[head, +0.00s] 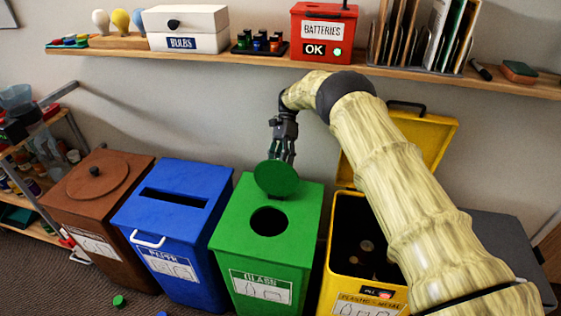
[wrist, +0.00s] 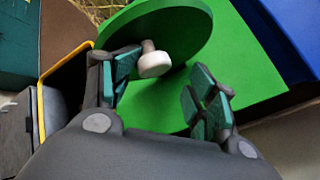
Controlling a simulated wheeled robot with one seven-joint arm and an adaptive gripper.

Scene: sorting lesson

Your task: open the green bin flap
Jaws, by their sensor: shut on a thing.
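The green bin (head: 230,235), labelled GLASS, stands between the blue and yellow bins. Its round green flap (head: 276,178) is tilted up at the back of the lid, and the dark round hole (head: 268,221) in front of it is uncovered. In the wrist view the flap (wrist: 165,28) shows with a small white knob (wrist: 154,64) on it. My gripper (head: 281,157) is behind the raised flap, its fingertips partly hidden by it. In the wrist view my gripper (wrist: 166,85) has the knob between its fingers, close against the left one.
A blue paper bin (head: 170,217) stands left of the green bin, and a brown bin (head: 88,202) farther left. The yellow bin (head: 326,255) on the right has its lid (head: 437,140) raised. A wall shelf (head: 245,55) with a red batteries box (head: 322,32) runs above my arm.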

